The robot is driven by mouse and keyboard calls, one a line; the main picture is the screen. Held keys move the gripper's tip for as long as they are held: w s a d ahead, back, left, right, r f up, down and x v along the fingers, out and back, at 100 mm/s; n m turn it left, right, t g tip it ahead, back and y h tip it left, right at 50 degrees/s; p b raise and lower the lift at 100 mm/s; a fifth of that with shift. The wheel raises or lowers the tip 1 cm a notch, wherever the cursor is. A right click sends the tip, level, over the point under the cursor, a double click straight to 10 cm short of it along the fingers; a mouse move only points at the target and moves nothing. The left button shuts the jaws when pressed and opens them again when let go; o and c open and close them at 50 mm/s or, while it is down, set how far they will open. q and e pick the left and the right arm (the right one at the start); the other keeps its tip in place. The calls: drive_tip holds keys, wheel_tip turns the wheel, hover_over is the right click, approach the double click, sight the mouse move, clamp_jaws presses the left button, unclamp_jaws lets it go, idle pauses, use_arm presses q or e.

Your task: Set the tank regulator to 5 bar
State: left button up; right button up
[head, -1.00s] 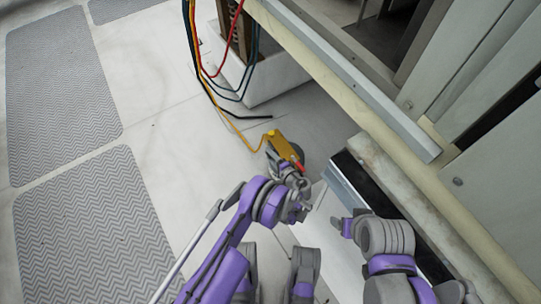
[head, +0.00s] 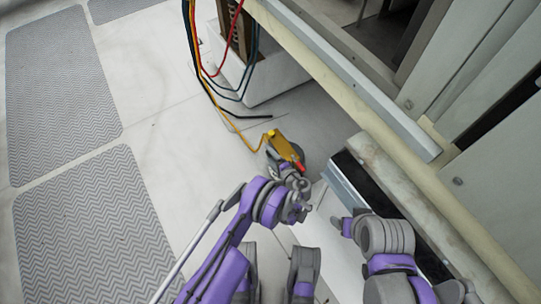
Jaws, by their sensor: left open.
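A yellow block-shaped part (head: 279,144) with a red piece (head: 299,166) at its lower end stands over a rounded grey body (head: 297,150), which I take to be the tank with its regulator. A yellow hose runs from it up to the left. No dial or scale can be read. My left gripper (head: 274,160) is open, right beside the lower left side of the yellow part; whether it touches cannot be told. My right gripper (head: 341,224) is lower right, apart from the yellow part, and its jaws cannot be made out.
Red, yellow, blue and black hoses (head: 207,85) hang at the top. A white box (head: 275,82) stands behind the yellow part. A cabinet with a beige rail (head: 345,75) borders the right. Grey patterned mats (head: 85,225) and open pale floor lie left.

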use_arm(q)
drive_tip(key=p+v, duration=0.2)
drive_tip(key=v, duration=0.9)
drive_tip(key=shift+w, duration=0.1)
